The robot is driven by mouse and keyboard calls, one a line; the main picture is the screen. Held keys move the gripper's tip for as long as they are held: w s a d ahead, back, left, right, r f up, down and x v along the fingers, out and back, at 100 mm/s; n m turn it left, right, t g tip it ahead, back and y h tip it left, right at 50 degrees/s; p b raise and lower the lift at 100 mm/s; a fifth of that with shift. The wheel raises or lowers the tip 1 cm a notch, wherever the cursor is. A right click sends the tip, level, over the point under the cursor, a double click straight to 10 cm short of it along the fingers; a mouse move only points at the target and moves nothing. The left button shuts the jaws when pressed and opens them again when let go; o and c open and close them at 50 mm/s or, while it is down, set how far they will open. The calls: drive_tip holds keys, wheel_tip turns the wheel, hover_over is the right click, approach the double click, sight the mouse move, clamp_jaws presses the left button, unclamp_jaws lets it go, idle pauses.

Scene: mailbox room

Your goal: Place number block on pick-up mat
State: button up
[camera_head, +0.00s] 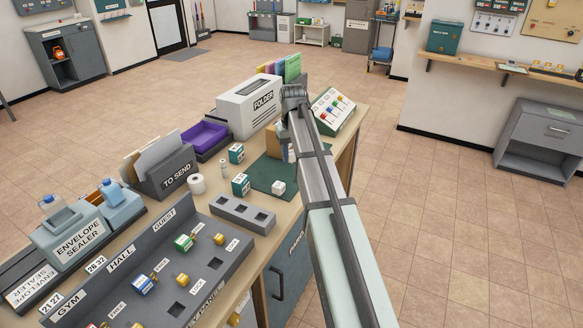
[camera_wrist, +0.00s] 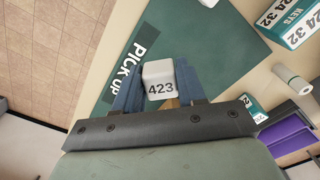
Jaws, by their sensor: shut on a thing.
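My gripper (camera_wrist: 158,78) has blue fingers on both sides of a white number block (camera_wrist: 160,88) marked 423 and is shut on it. The block is over the green pick-up mat (camera_wrist: 205,60), near the PICK UP label (camera_wrist: 130,68). I cannot tell whether it touches the mat. In the head view, the mat (camera_head: 262,176) lies on the bench, partly behind my arm, and the held block is hidden. Another white block (camera_head: 278,187) sits on the mat near its front; its edge shows at the top of the wrist view (camera_wrist: 208,2).
Green-and-white key boxes (camera_head: 241,184) (camera_head: 237,153) and a paper roll (camera_head: 197,184) stand left of the mat. A grey slotted holder (camera_head: 242,214) lies in front. A sloped panel (camera_head: 333,111) stands at the bench's far right.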

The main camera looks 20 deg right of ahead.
sight(292, 163)
drive_tip(key=shift+f, duration=2.95)
drive_tip(key=o, duration=1)
drive_tip(key=shift+f, duration=0.1)
wheel_tip(292, 163, up, 12)
drive_tip(key=shift+r, duration=0.15)
